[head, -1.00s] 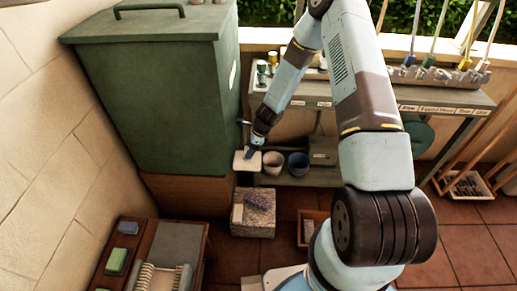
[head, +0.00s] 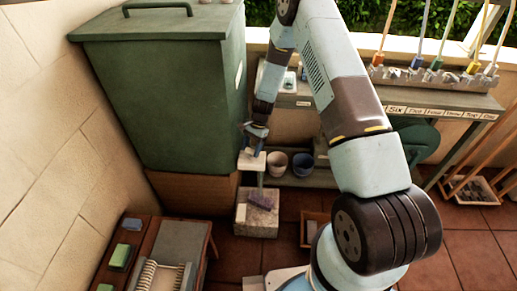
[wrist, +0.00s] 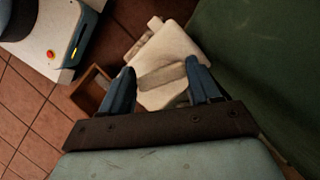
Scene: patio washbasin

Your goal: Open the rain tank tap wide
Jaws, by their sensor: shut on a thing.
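The rain tank (head: 195,85) is a big dark green box with a lid, standing on a brown base at the left of the head view. My gripper (head: 256,143) is low beside its right side, and it also shows in the wrist view (wrist: 160,85). Its two blue fingers stand apart, with a pale bar (wrist: 163,76) across the space between them; it looks like the tap's handle. A pale, flat-topped block (head: 252,161) shows just below the fingers. The tap's body and spout are mostly hidden by my gripper, so its opening cannot be told.
A whitish cup (head: 276,163) and a blue cup (head: 302,164) stand close to the right of my gripper on a low shelf. A stone block (head: 257,213) with a purplish thing on it stands below. A bench (head: 160,255) with brushes is at the lower left.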

